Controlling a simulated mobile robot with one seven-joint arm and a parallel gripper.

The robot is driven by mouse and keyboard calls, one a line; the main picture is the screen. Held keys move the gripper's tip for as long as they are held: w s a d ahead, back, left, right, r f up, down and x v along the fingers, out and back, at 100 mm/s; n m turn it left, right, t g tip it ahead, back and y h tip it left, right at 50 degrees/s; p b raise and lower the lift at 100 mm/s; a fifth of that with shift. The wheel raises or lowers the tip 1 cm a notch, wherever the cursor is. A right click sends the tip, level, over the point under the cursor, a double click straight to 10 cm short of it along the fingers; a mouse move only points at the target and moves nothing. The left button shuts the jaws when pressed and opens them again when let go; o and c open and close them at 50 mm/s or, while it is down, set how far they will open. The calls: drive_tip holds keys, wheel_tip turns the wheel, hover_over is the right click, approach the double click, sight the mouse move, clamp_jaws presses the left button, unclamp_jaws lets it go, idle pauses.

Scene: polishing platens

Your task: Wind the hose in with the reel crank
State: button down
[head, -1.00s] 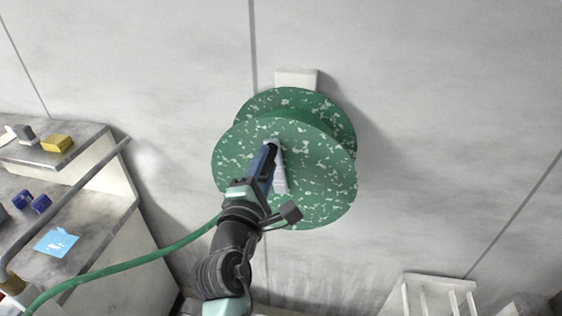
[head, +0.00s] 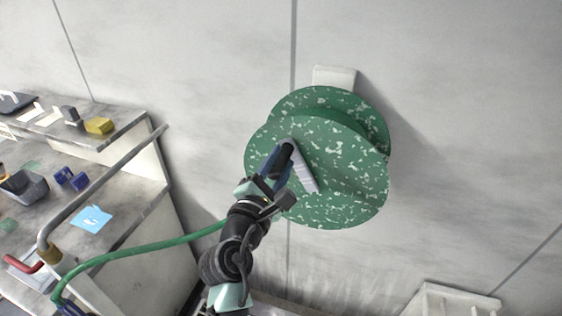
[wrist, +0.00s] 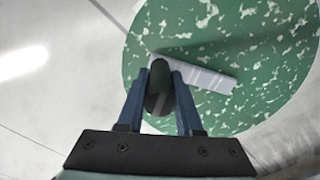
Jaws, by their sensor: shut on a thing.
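The reel (head: 350,200) is a green drum with pale flecks, mounted on the wall. Its crank (head: 307,178) is a light grey arm across the front disc, slanting from upper left to lower right. My gripper (head: 284,158) is at the crank's upper-left end. In the wrist view my gripper (wrist: 160,85) is shut on the dark crank knob (wrist: 158,92), with a blue finger on each side, and the pale crank arm (wrist: 200,74) runs right from it. The green hose (head: 150,244) runs from the lower left toward the reel; its far end is hidden behind my arm.
A white slatted object (head: 450,300) is at lower right. The wall right of the reel is clear.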

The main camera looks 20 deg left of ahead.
drive_tip(key=shift+a+r, duration=0.1)
drive_tip(key=shift+a, duration=0.05)
drive_tip(key=c, duration=0.6)
unclamp_jaws()
drive_tip(key=shift+s+f, duration=0.25)
drive_tip(key=shift+s, duration=0.25)
drive_tip(key=s+b, duration=0.4)
drive_tip(key=s, duration=0.8)
drive_tip(key=shift+r, duration=0.15)
